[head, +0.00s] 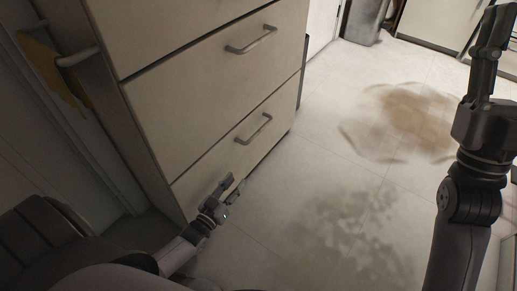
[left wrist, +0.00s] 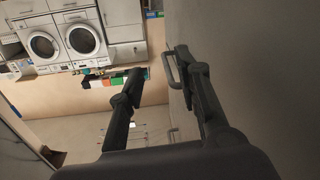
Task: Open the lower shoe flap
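The shoe cabinet (head: 187,70) is pale, with two drawer-like flaps that look shut. The lower flap (head: 205,155) has a grey bar handle (head: 254,129), and the upper flap (head: 180,45) has its own handle (head: 251,40). My left gripper (head: 228,186) is low in front of the lower flap, below and left of its handle and apart from it. In the left wrist view its two fingers (left wrist: 163,78) are spread, with nothing held; a bar handle (left wrist: 173,69) shows near the right finger. My right gripper (head: 490,45) is raised at the right, far from the cabinet; its finger gap is unclear.
A brown stain (head: 415,110) and a dark patch (head: 335,225) mark the otherwise open tiled floor. A grey bin (head: 364,20) stands at the back. A yellow cloth (head: 50,70) hangs by the rail at left. Washing machines (left wrist: 62,40) show in the left wrist view.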

